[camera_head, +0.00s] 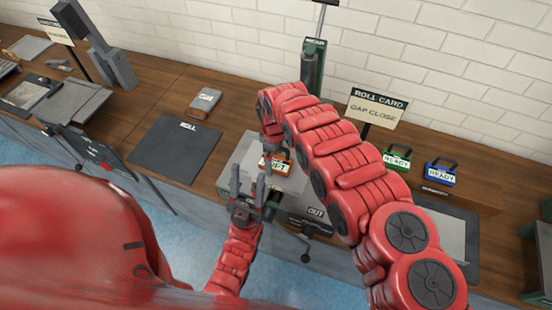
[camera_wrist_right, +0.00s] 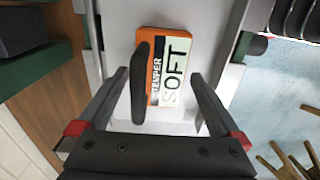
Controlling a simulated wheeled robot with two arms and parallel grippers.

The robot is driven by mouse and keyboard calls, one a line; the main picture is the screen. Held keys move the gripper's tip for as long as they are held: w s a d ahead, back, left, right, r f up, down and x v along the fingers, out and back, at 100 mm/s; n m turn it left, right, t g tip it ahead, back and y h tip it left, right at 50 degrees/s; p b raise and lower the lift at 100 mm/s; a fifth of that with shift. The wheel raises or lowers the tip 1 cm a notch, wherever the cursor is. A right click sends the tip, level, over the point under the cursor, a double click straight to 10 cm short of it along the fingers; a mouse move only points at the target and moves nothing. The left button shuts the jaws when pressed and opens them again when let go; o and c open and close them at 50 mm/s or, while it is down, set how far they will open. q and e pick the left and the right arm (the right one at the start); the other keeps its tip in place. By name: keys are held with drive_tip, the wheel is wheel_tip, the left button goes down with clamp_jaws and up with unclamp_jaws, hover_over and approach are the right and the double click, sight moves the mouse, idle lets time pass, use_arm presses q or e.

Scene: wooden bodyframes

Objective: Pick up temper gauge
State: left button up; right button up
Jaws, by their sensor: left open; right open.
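The temper gauge (camera_head: 276,166) is an orange block with a white label reading SOFT. It lies on a light grey plate (camera_head: 245,155) on the bench. In the right wrist view the gauge (camera_wrist_right: 172,75) shows its TEMPER SOFT label and a dark upright handle (camera_wrist_right: 140,82). My right gripper (camera_wrist_right: 158,78) is open above the gauge, with one finger on each side of the handle and no visible contact. In the head view my right arm mostly hides that gripper. My left gripper (camera_head: 249,185) is open and empty, in front of the gauge near the bench's front edge.
A dark ROLL mat (camera_head: 175,150) and a small grey box (camera_head: 205,102) are to the left. A ROLL CARD sign (camera_head: 375,108) reads GAP CLOSE. Green (camera_head: 397,160) and blue (camera_head: 440,175) READY blocks stand right. A green post (camera_head: 314,65) stands behind, near the brick wall.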

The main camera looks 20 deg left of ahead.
drive_tip(key=shift+f, duration=0.2)
drive_tip(key=c, duration=1.6)
drive_tip(key=shift+r, duration=0.15)
